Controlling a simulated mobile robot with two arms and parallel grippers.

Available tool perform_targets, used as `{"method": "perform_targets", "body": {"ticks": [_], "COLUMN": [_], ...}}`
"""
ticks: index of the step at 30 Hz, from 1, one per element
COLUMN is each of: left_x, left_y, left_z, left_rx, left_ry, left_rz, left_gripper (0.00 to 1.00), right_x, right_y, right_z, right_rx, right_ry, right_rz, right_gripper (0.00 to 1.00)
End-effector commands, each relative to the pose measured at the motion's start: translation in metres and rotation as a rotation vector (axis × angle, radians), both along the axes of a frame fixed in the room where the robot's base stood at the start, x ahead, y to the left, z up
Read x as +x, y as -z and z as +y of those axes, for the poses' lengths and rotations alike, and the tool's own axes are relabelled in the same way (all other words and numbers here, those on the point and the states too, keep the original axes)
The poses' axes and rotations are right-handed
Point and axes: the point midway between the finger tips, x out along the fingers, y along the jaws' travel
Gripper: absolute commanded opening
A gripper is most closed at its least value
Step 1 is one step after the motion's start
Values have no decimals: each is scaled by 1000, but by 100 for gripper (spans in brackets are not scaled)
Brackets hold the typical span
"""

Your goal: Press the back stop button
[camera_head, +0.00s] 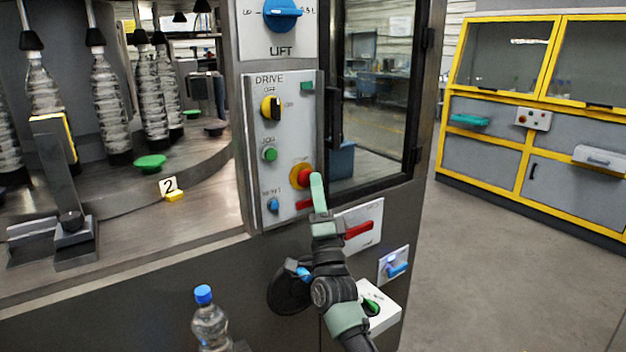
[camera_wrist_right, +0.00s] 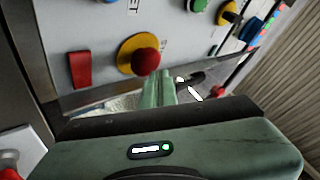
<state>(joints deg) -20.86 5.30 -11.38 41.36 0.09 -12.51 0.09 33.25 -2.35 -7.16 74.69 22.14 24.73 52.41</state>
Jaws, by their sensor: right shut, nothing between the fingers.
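A red mushroom button on a yellow round base (camera_head: 302,175) sits on the grey DRIVE panel (camera_head: 286,120), at its lower right. The same red button (camera_wrist_right: 146,62) shows in the right wrist view, just above and left of my fingertips. My right gripper (camera_head: 317,178) is shut and empty, with its green fingers together. In the head view its tips overlap the button's right edge. I cannot tell whether they touch it. My left gripper is not in view.
On the panel are a black-and-yellow knob (camera_head: 271,107), a green JOG button (camera_head: 270,154) and a small blue knob (camera_head: 272,205). A red-handled switch (camera_head: 358,229) is beside my right arm. A bottle (camera_head: 210,320) stands lower left. Yellow-framed cabinets (camera_head: 535,140) stand across open floor.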

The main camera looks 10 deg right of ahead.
Motion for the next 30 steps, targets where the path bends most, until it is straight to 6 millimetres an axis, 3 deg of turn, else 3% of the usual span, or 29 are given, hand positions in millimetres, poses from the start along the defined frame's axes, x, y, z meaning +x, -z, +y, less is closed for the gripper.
{"method": "perform_targets", "body": {"ticks": [2, 15, 25, 30], "left_x": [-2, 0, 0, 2], "left_y": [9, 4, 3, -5], "left_z": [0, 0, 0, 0], "left_rx": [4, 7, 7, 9], "left_ry": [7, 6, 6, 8], "left_rz": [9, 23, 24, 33], "left_gripper": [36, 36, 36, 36], "right_x": [0, -16, -18, -31], "right_y": [8, 12, 10, 8], "right_z": [0, 3, 2, -3], "right_rx": [0, 0, 0, -1], "right_ry": [-1, -1, 0, 1], "right_rz": [1, 1, 0, 1], "right_gripper": [0, 0, 0, 0]}}
